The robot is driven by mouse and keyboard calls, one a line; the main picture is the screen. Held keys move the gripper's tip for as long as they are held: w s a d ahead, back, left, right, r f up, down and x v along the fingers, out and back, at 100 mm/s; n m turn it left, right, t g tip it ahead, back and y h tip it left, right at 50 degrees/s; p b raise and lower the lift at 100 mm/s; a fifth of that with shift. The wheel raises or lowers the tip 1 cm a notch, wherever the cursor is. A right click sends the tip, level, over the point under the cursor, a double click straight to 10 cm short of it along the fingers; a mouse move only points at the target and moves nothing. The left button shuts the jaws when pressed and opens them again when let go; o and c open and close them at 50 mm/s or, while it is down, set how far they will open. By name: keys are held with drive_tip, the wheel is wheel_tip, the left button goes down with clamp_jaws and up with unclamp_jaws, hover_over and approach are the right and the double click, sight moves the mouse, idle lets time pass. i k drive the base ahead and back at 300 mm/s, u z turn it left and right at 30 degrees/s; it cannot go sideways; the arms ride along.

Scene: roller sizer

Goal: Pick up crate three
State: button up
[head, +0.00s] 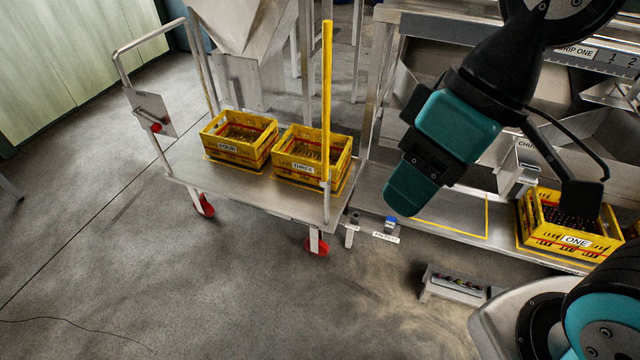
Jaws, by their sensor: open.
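Crate three (308,170) is a yellow crate with a red band and a "THREE" label, standing upright on the right part of a metal cart deck. Brown contents show inside it. The cart's yellow post rises in front of its right end. My arm hangs to the right of the cart.
Crate four (237,140) stands just left of crate three on the cart (200,175). Yellow crate one (545,240), with dark contents, sits on the low shelf at right. A yellow-outlined shelf area (455,213) is empty. A small tray (457,286) stands on the floor. Floor at front left is clear.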

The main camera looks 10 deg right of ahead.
sight(287, 163)
drive_tip(key=u, duration=1.3)
drive_tip(key=i, duration=1.2)
drive_tip(key=u, duration=0.3)
drive_tip(key=i, duration=0.9)
drive_tip(key=z, duration=0.8)
drive_tip(key=i, duration=0.65)
drive_tip(key=z, duration=1.2)
drive_tip(key=i, duration=0.35)
drive_tip(key=z, duration=0.3)
